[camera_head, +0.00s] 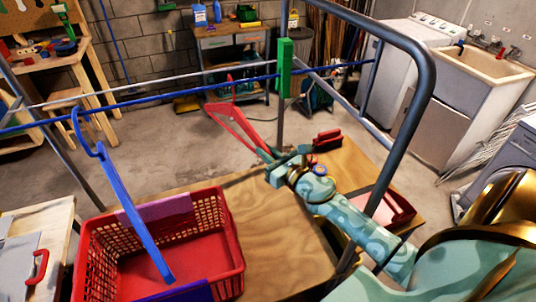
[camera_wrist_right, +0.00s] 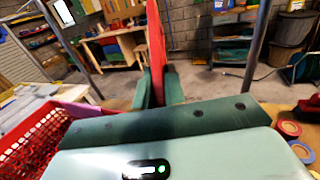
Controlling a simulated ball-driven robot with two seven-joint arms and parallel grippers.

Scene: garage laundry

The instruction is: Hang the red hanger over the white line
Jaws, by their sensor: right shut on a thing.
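The red hanger (camera_head: 232,119) is held out to the left of my right gripper (camera_head: 268,160), its hook end up near the lines. My right gripper is shut on its lower right end. In the right wrist view the red hanger (camera_wrist_right: 156,45) rises from between the fingers (camera_wrist_right: 158,92). The white line (camera_head: 150,86) runs across the rack, with a blue line (camera_head: 150,101) close below it in the picture. My left gripper is not in view.
A blue hanger (camera_head: 128,205) hangs at the left, over a red basket (camera_head: 235,235) on the wooden table (camera_head: 275,235). A green block (camera_head: 284,68) sits on the rack post. The dark rack frame (camera_head: 421,90) curves above my right arm. Tape rolls (camera_wrist_right: 290,128) lie right.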

